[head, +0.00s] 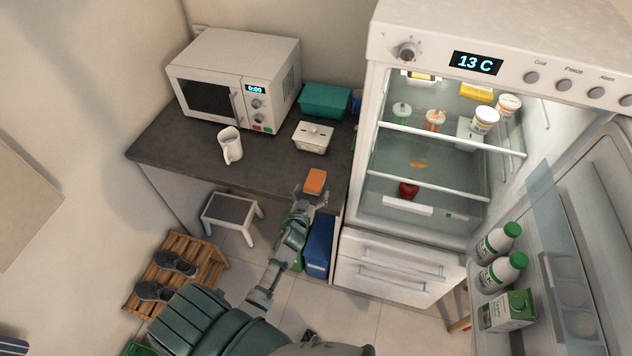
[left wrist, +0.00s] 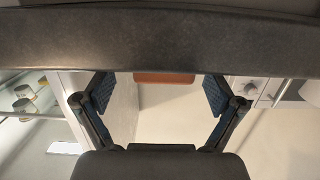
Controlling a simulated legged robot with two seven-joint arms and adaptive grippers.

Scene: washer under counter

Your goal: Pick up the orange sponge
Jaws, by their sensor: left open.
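The orange sponge (head: 315,181) lies at the front edge of the dark counter (head: 185,148), near the fridge, in the head view. My left gripper (head: 311,196) is at the counter's front edge, just in front of the sponge. In the left wrist view the two fingers (left wrist: 158,92) are spread apart. The sponge (left wrist: 164,78) shows there as an orange strip between and beyond the fingertips, partly hidden by the counter edge (left wrist: 160,45). The gripper is open, with nothing held. My right gripper does not show in either view.
A microwave (head: 238,80), a white mug (head: 230,145), a light container (head: 312,137) and a teal box (head: 325,100) stand on the counter. The open fridge (head: 430,170) is to the right. A stool (head: 230,212) and a wooden shoe rack (head: 196,262) stand below at left.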

